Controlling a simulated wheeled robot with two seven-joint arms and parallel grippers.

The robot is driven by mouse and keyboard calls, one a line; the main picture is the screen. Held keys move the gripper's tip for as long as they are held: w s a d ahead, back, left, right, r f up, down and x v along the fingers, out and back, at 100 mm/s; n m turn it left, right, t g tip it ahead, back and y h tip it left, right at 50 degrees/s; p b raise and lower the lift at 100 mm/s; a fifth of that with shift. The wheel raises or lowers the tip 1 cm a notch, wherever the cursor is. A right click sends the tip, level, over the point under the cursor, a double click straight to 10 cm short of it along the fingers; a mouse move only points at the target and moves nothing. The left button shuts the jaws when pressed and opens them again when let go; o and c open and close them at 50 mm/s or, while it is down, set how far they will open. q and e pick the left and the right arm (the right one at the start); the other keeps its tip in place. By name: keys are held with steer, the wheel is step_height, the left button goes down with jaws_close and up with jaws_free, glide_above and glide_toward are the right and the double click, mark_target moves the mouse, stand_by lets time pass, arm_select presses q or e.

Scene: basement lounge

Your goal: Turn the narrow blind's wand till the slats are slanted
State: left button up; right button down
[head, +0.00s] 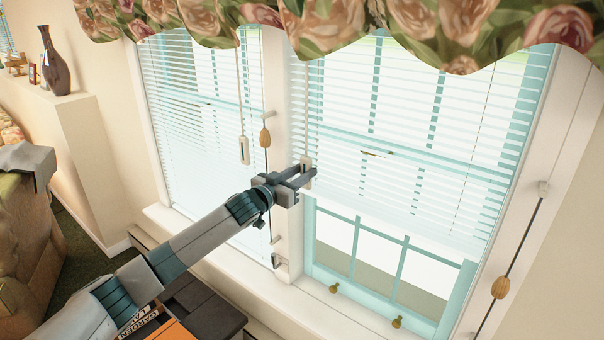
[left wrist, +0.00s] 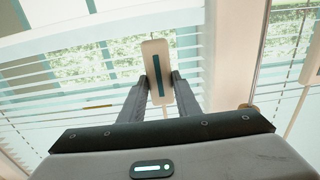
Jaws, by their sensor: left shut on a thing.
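My left gripper (head: 309,175) is shut on the flat pale handle of a wand (head: 307,161), at the left edge of the right-hand blind (head: 420,130). In the left wrist view the handle (left wrist: 155,58) stands slightly tilted between the two fingers, with a dark teal stripe down its face. The slats of this blind show as thin lines with clear gaps, and the window shows through. A second wand (head: 243,148) hangs free at the right edge of the left-hand blind (head: 195,110). I cannot tell surely which blind is the narrow one. My right gripper is out of view.
A flowered valance (head: 330,25) covers the blinds' tops. The sill (head: 345,318) runs below, with dark furniture (head: 195,305) under my arm.

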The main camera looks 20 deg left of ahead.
arm_select(q)
steer(key=shift+d+f+y, duration=0.1)
steer(key=shift+y, duration=0.2)
steer(key=shift+d+n+y+b, duration=0.15)
steer(key=shift+n+y+b, duration=1.05)
steer(key=shift+y, duration=0.5)
steer(key=shift+d+n+y+b, duration=0.2)
steer(key=shift+n+y+b, duration=1.05)
steer(key=shift+y, duration=0.45)
steer(key=shift+d+n+y+b, duration=0.15)
steer(key=shift+n+y+b, duration=0.9)
steer(key=shift+y+b, duration=0.5)
steer(key=o, duration=1)
steer(key=shift+o, duration=0.2)
steer(key=shift+s, duration=0.1)
